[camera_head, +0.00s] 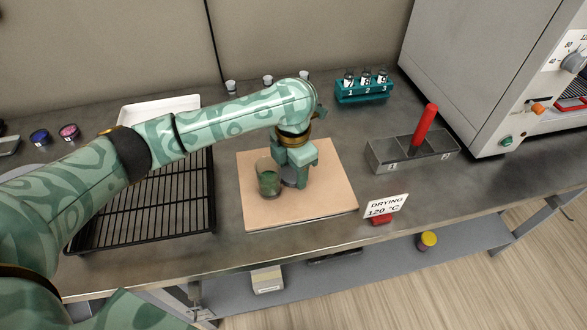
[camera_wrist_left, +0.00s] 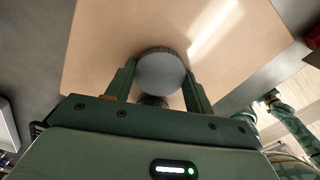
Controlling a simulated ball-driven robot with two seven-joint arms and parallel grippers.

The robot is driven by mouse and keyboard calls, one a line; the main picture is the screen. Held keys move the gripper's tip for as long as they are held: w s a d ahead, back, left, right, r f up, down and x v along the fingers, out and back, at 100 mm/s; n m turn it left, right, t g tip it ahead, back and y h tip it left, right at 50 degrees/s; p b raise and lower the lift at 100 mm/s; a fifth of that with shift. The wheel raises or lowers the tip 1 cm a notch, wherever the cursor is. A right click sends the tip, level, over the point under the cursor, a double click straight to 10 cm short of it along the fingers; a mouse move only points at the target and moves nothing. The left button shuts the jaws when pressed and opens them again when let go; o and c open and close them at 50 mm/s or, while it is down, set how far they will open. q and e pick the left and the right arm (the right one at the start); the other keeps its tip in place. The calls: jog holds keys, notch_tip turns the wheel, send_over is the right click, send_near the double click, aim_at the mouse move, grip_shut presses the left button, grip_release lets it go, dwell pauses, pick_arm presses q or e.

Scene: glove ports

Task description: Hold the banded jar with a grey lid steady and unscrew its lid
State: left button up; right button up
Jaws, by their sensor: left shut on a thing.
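My left gripper (camera_head: 298,172) points down over a tan board (camera_head: 325,205) on the bench. It is shut on a round grey lid (camera_wrist_left: 160,72), which lies flat between the fingers in the left wrist view. In the head view the lid (camera_head: 289,180) shows partly behind the gripper, low over the board. A see-through jar (camera_head: 268,180) with green in its lower part stands upright on the board, just left of the gripper; its top looks open. I cannot tell whether jar and lid touch. My right gripper is not clearly seen in either view.
A black wire rack (camera_head: 150,205) lies left of the board. A two-part grey tray (camera_head: 425,158) with a red-handled tool (camera_head: 424,125), a drying sign (camera_head: 386,206) and a large oven (camera_head: 490,70) are to the right. A teal vial rack (camera_head: 363,92) stands behind.

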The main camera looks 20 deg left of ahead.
aim_at(293, 173)
pick_arm(q)
jog(key=shift+s+f, duration=0.3)
jog(key=shift+f, duration=0.35)
jog(key=o, duration=1.1)
jog(key=shift+a+f, duration=0.1)
jog(key=shift+f, duration=0.05)
jog(key=shift+c, duration=0.2)
pick_arm(e)
jog(key=shift+s+f, duration=0.1)
pick_arm(q)
jog(key=shift+d+r, duration=0.2)
jog(key=shift+r, duration=0.2)
notch_tip(293, 173, up, 13)
jog(key=p, duration=0.6)
jog(key=shift+w, duration=0.3)
pick_arm(e)
notch_tip(293, 173, up, 6)
jog(key=w, duration=0.2)
pick_arm(q)
jog(key=shift+a+f, duration=0.1)
jog(key=shift+f, duration=0.05)
